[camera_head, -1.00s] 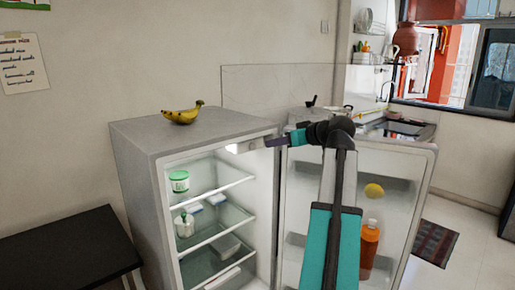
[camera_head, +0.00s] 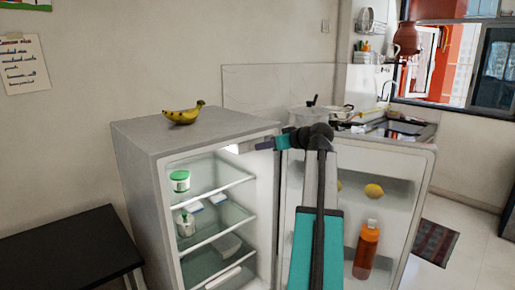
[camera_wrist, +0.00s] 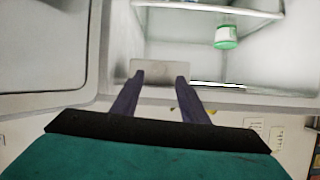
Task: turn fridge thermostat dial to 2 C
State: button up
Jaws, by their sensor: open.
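The open fridge (camera_head: 150,190) stands with its lit interior facing me. A small bright housing (camera_head: 232,149) sits at the top inside, under the fridge's roof. In the wrist view, which looks upside down, a pale grey box (camera_wrist: 163,72) lies just beyond my fingertips, apparently this housing. I cannot make out a dial or its markings. My gripper (camera_head: 259,146) is at the upper front opening of the fridge, right of the housing. In the wrist view my gripper (camera_wrist: 160,77) is open, its two dark fingers apart with nothing held between them.
The open fridge door (camera_head: 415,165) is on the right, with an orange bottle (camera_head: 366,250) and a lemon (camera_head: 373,191). A green-lidded jar (camera_head: 180,181) stands on the top shelf. Bananas (camera_head: 183,115) lie on the fridge roof. A black table (camera_head: 70,250) is at left.

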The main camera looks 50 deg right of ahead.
aim_at(253, 147)
jog(key=shift+x, duration=3)
